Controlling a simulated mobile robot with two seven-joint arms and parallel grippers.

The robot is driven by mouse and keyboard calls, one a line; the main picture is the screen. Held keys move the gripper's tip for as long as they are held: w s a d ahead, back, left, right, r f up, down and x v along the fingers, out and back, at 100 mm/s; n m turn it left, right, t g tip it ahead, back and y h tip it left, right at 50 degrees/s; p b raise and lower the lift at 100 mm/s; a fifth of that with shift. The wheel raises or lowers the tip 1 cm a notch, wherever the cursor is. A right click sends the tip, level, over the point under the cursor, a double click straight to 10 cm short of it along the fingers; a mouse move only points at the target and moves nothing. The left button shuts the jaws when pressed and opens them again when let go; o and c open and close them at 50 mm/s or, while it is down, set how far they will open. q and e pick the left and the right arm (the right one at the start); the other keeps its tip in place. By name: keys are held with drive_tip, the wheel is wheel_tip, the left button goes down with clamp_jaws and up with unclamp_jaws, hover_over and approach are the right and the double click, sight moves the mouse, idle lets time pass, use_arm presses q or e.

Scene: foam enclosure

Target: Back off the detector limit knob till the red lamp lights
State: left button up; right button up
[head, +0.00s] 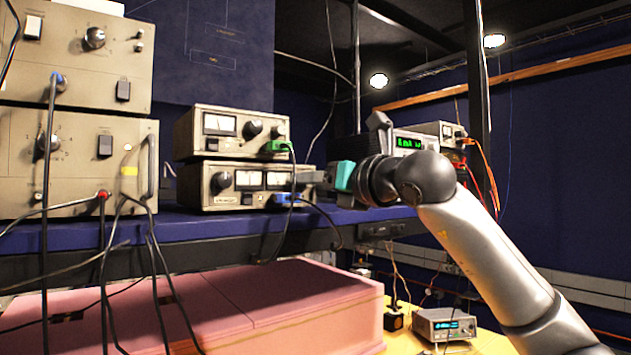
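My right gripper (312,178) reaches in from the right, with its grey fingers at the right end of the lower meter unit (205,187). The fingers are small and seen side-on, so I cannot tell whether they are open, shut or touching anything. The lower unit has a dark knob (221,181) left of its meters. The upper meter unit (188,134) carries two dark knobs, the larger (252,129) beside its meter. No label is readable, so I cannot tell which knob is the detector limit. I see no lit red lamp. My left gripper is out of view.
Two large beige units (62,125) with black cables stand at left on the blue shelf (215,232). Green (276,147) and blue (287,199) plugs stick out near my gripper. A green-display instrument (408,142) stands behind my wrist. Pink foam blocks (270,295) lie below.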

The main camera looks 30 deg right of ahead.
clamp_jaws()
drive_tip(key=shift+n, duration=0.4)
drive_tip(key=n, duration=0.3)
drive_tip(key=shift+r+n, duration=0.1)
drive_tip(key=shift+n, duration=1.9)
drive_tip(key=shift+o, duration=0.9)
unclamp_jaws()
